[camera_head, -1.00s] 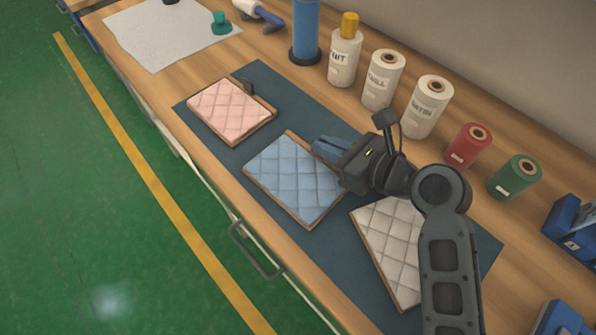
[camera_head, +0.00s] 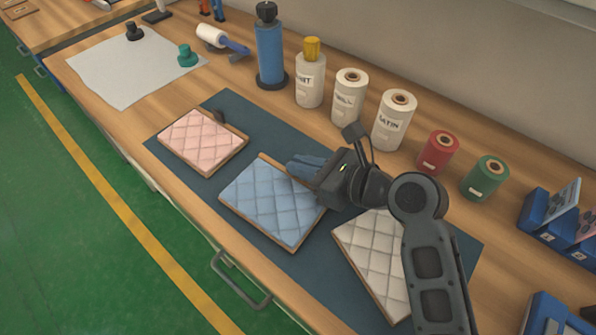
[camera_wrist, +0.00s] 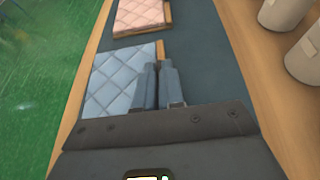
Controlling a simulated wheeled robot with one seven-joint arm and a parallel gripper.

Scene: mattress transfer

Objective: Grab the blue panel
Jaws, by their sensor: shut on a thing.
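The blue quilted panel (camera_head: 268,204) lies on the dark mat (camera_head: 262,120) between a pink panel (camera_head: 202,140) and a white panel (camera_head: 368,256). My gripper (camera_head: 306,166) is at the blue panel's back right edge, with its blue-grey fingers close together over that edge. In the wrist view the fingers (camera_wrist: 158,84) lie at the right edge of the blue panel (camera_wrist: 112,82). The gripper is shut on the blue panel's edge. The exact contact is hidden by the fingers. The panel appears flat on the mat. My arm covers part of the white panel.
Several thread spools and bottles stand behind the mat, among them a red spool (camera_head: 438,152) and a green spool (camera_head: 484,178). A blue bottle (camera_head: 270,52) stands at the back. A blue rack (camera_head: 556,226) is at the right. A drawer handle (camera_head: 240,280) juts from the bench front.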

